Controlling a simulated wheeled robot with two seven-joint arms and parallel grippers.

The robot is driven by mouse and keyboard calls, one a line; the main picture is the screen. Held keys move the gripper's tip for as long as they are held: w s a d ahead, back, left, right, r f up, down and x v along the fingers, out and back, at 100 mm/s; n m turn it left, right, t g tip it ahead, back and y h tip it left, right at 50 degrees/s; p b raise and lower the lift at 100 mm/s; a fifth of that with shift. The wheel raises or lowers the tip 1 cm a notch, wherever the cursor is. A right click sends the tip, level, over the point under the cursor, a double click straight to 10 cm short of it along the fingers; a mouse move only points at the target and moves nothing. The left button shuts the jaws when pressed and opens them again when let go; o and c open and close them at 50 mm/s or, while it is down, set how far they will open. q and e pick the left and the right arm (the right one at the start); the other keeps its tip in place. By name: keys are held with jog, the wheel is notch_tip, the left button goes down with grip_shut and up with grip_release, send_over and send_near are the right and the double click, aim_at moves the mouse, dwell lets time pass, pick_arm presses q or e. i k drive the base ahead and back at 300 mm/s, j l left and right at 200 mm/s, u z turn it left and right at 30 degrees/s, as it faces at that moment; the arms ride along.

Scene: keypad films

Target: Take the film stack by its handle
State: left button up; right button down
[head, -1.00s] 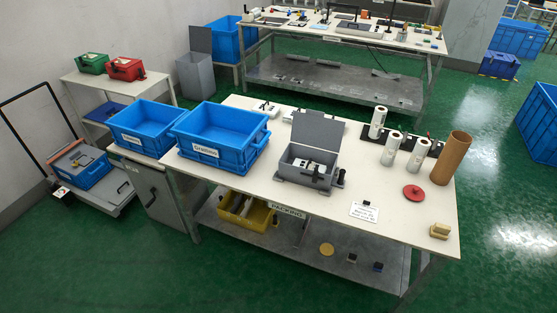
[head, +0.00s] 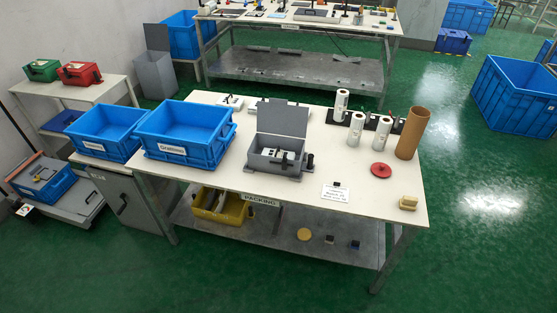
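I cannot pick out the film stack or its handle for certain at this distance. An open grey case (head: 266,164) stands on the near packing table (head: 235,182), its lid (head: 282,118) raised at the back. Small white and black parts (head: 289,157) lie inside the case; they are too small to name. A small black piece stands at the case's right side. Neither of my grippers is in view.
Two blue bins (head: 184,155) (head: 108,148) stand left of the case. White rolls (head: 356,133), a brown tube (head: 412,133), a red disc (head: 381,170) and a white label card (head: 335,192) are to its right.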

aim_at(277, 152)
jog(key=j+z, duration=0.35)
jog(key=j, duration=0.15)
jog(key=j+z, duration=0.35)
jog(key=j, duration=0.15)
jog(key=k+j+z, duration=0.15)
jog(key=j+z, duration=0.15)
jog(key=j, duration=0.15)
